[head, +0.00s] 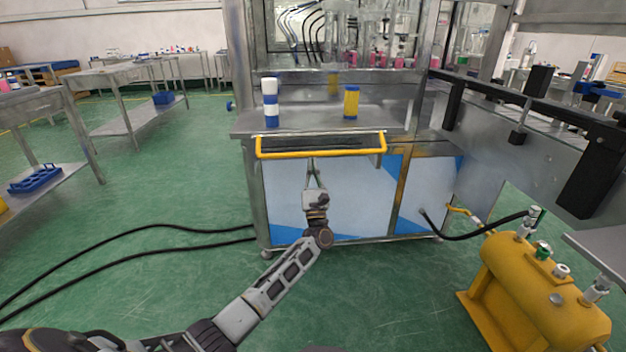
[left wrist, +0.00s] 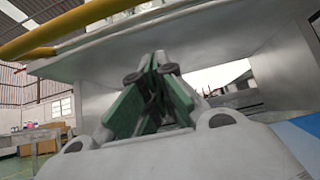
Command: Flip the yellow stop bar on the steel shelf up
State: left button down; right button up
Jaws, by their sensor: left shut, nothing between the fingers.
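The yellow stop bar (head: 320,153) hangs along the front edge of the steel shelf (head: 390,128) in the head view, its long rail low and its short ends at the shelf edge. It also shows at the upper left of the left wrist view (left wrist: 75,22). My left gripper (head: 312,163) is shut and empty, its fingertips just below the bar's rail near the middle; I cannot tell whether they touch it. In the left wrist view its green-padded fingers (left wrist: 152,75) point up under the shelf's underside (left wrist: 210,35). My right gripper is not in view.
A white and blue can (head: 270,103) and a yellow and blue can (head: 351,102) stand on the shelf. The machine cabinet's panel (head: 285,195) is behind my gripper. A yellow tank (head: 540,285) with a black hose stands at right.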

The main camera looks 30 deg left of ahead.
pick_arm(q)
jog(key=shift+s+d+r, duration=0.35)
jog(key=shift+s+r, duration=0.2)
jog(key=shift+r, duration=0.15)
jog(key=shift+s+d+r, duration=0.35)
jog(key=shift+s+r, duration=0.2)
jog(key=shift+r, duration=0.15)
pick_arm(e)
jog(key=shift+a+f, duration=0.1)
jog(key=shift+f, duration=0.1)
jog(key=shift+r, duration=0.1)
pick_arm(q)
jog(key=shift+s+d+r+p, duration=0.1)
jog(key=shift+s+r+p, duration=0.05)
jog(key=shift+p, duration=0.35)
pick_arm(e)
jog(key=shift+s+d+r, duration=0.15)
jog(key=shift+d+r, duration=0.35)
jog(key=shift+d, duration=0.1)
pick_arm(q)
jog(key=shift+g, duration=0.4)
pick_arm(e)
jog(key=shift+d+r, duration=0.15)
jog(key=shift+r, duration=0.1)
